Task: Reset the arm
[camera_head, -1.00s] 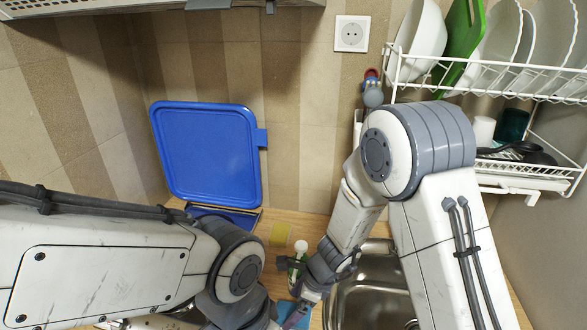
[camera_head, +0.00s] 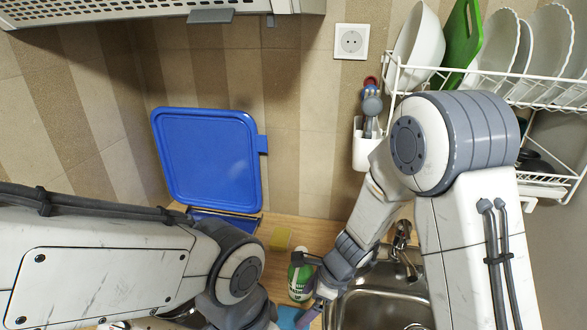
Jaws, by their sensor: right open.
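The blue hob lid (camera_head: 207,158) stands raised, leaning back near the tiled wall left of centre. My right arm reaches down from the right side. Its gripper (camera_head: 306,288) is open at the bottom centre, beside a green bottle with a white label (camera_head: 300,276). I cannot tell whether a finger touches the bottle. My left arm (camera_head: 110,270) comes in from the left and crosses the lower left. Its gripper is not in view, and the arm hides most of the hob area.
A steel sink (camera_head: 375,308) with a tap (camera_head: 402,236) lies below my right arm. A dish rack (camera_head: 490,85) with plates hangs at the upper right. A utensil holder (camera_head: 364,148) is on the wall.

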